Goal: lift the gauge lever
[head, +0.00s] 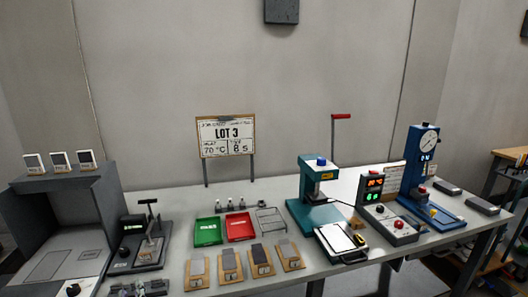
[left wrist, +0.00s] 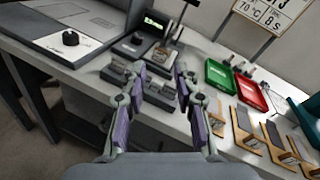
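A dark bench gauge (head: 140,240) with a small green display stands at the left of the table, and a black T-shaped lever (head: 148,206) rises upright from it. The gauge (left wrist: 140,42) and its lever (left wrist: 183,12) also show at the top of the left wrist view, the lever cut by the frame edge. My left gripper (left wrist: 160,72) is open, its two fingers apart with purplish inner pads. It is in front of the gauge, apart from the lever, with nothing held. My right gripper is in neither view.
A grey block with knobs (left wrist: 150,90) sits at the table's front edge behind my left fingers. A grey cabinet (head: 60,240) stands left of the gauge. Green (head: 208,231) and red (head: 240,226) trays lie right of it. A teal press (head: 316,190) and blue dial stand (head: 420,165) are farther right.

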